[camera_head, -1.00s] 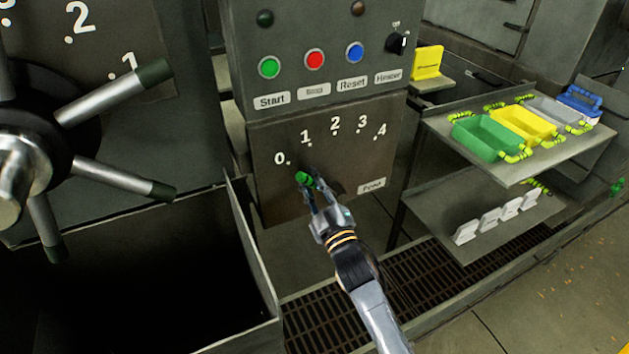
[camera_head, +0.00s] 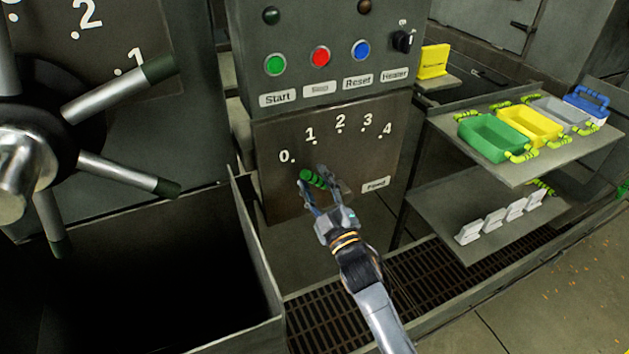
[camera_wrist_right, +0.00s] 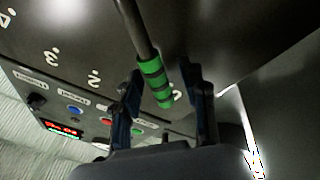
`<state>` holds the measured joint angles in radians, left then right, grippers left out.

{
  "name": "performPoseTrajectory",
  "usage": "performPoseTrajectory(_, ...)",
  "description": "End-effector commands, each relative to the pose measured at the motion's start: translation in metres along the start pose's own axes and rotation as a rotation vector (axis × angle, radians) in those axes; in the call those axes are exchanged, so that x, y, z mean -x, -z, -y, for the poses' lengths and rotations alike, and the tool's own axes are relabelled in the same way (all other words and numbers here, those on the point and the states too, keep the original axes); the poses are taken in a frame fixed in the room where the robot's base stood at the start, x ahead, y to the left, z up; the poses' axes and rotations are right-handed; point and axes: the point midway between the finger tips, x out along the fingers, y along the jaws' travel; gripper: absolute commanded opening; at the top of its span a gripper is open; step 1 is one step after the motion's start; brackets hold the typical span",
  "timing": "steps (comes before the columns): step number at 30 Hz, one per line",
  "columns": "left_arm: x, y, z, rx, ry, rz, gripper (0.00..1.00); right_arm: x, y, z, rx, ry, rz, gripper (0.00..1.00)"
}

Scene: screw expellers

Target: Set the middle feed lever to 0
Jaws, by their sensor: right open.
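The feed panel (camera_head: 275,195) carries a dial marked 0 to 4 and a "Feed" label. Its lever has a green handle with dark bands (camera_head: 313,179), below the 0 and 1 in the head view, with its end towards the 0 side. My right gripper (camera_head: 311,183) is open at the handle. In the right wrist view, the banded handle (camera_wrist_right: 155,81) lies between the two spread fingers of my right gripper (camera_wrist_right: 163,85), with visible gaps beside it. The dark rod (camera_wrist_right: 133,27) runs on past the fingers. My left gripper is not in view.
Start, Stop and Reset buttons (camera_head: 320,56) and a heater knob (camera_head: 402,41) sit above the feed panel. A large spoked wheel (camera_head: 30,150) stands at left, above an open dark bin (camera_head: 262,262). Coloured trays (camera_head: 492,137) stand on a shelf at right.

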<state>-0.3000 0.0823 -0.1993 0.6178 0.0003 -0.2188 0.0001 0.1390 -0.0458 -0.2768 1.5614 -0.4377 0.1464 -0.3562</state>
Motion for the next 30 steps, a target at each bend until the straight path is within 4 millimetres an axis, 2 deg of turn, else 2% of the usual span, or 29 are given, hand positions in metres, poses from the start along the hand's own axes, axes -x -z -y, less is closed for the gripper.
performPoseTrajectory(9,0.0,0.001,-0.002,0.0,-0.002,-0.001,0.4,0.064,-0.001,0.002,0.0,0.004,0.003,0.43)
performPoseTrajectory(15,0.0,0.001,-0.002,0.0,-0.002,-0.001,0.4,0.099,-0.001,0.001,0.0,0.003,0.003,0.43)
performPoseTrajectory(21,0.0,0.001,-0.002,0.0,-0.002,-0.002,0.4,0.113,0.0,0.001,0.001,0.002,0.0,0.43)
performPoseTrajectory(30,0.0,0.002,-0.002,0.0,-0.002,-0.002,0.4,0.114,0.0,0.001,0.001,0.002,0.0,0.43)
